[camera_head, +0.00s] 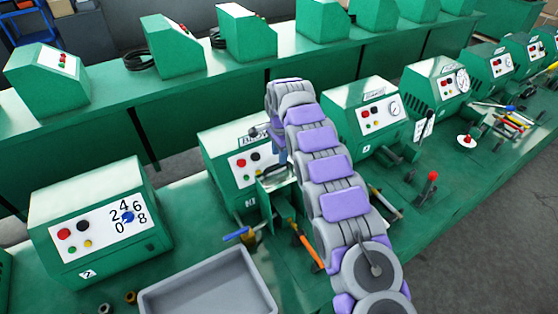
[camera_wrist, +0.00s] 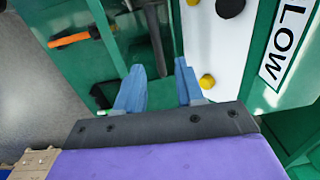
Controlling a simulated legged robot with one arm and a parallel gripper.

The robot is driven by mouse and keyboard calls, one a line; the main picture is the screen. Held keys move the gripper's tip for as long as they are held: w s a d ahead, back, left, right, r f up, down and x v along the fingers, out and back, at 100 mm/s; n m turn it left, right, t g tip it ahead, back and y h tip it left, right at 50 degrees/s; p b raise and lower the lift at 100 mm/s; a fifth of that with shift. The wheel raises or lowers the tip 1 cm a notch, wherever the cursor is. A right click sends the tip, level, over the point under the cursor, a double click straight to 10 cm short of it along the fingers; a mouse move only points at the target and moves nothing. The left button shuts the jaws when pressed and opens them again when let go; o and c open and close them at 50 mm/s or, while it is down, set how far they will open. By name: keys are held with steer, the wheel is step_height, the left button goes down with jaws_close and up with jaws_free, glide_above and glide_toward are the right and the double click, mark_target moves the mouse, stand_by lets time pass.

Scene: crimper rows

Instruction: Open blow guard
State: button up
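The green blow machine (camera_head: 235,150) stands mid-bench in the head view, with a white button panel, red and black buttons and a label partly covered by my arm. In the wrist view its white panel (camera_wrist: 215,45) and the letters "LOW" show at the right. The guard (camera_head: 278,184) appears as a dark-framed green plate low on the machine's front, below my wrist. My gripper (camera_wrist: 160,66) has two blue fingers spread apart in front of the machine. A thin green edge lies just beyond the fingertips; I cannot tell whether they touch it. The fingertips are hidden in the head view.
A grey tray (camera_head: 210,285) and a blue-handled valve (camera_head: 240,235) sit left of my arm. An orange-handled tool (camera_head: 308,250) lies below the machine, also seen in the wrist view (camera_wrist: 72,38). More green machines (camera_head: 365,115) line the bench to the right.

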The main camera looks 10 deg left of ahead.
steer(key=shift+w+f, duration=0.1)
steer(key=shift+f, duration=1.65)
steer(key=shift+c, duration=0.4)
jaws_close()
steer(key=shift+r, duration=0.1)
